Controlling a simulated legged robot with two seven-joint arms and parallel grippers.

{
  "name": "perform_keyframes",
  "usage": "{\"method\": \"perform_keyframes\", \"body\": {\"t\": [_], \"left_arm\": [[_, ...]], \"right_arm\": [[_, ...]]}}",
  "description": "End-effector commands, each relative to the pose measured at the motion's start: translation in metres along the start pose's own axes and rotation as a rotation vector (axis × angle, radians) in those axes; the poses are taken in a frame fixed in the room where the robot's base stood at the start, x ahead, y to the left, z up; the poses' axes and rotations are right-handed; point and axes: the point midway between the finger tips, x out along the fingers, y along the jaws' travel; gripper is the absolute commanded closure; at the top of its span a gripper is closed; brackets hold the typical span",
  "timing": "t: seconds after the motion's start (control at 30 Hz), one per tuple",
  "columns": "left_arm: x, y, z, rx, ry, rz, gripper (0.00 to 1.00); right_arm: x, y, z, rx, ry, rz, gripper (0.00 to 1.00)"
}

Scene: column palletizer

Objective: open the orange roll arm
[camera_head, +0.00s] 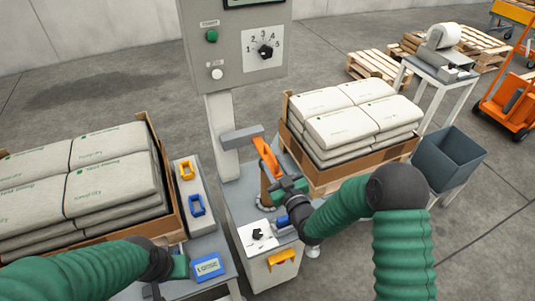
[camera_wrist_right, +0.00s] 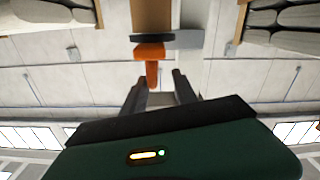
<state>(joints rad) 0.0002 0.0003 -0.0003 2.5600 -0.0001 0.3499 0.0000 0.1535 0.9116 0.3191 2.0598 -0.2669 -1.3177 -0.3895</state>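The orange roll arm (camera_head: 266,158) is on the grey column stand, beside a brown cylinder (camera_head: 267,187). It also shows in the right wrist view (camera_wrist_right: 151,62), with its lower end just in front of or between my fingertips. My right gripper (camera_head: 279,180) is close to the arm in the head view, partly covering its lower end. In the right wrist view its two dark fingers (camera_wrist_right: 162,76) are spread apart, with no clear grip on the arm. My left gripper (camera_head: 170,285) is low at the left, near a blue-labelled box; its fingers are not clear.
A control panel (camera_head: 237,45) with a dial rises above the stand. Pallets of stacked sacks stand at left (camera_head: 85,180) and right (camera_head: 350,120). A grey bin (camera_head: 447,160) is at right. The lower stand has a small knob (camera_head: 257,235) and orange handle (camera_head: 283,260).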

Motion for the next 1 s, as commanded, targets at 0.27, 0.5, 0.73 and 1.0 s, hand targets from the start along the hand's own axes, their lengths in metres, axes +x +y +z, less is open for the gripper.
{"method": "perform_keyframes", "body": {"t": [0.27, 0.5, 0.73, 1.0], "left_arm": [[0.002, 0.0, 0.001, 0.0, 0.0, 0.0, 1.0], [0.002, 0.0, 0.001, 0.001, 0.0, 0.0, 1.0], [0.002, 0.0, 0.001, 0.0, 0.0, 0.0, 1.0], [0.002, 0.0, 0.001, 0.0, 0.0, 0.0, 1.0]], "right_arm": [[0.047, 0.006, 0.003, 0.006, 0.002, 0.002, 0.66], [0.053, 0.003, 0.001, 0.002, 0.0, 0.001, 0.66], [0.053, 0.003, 0.001, 0.001, 0.0, 0.001, 0.85], [0.052, 0.002, 0.002, 0.003, -0.001, -0.001, 1.0]]}}
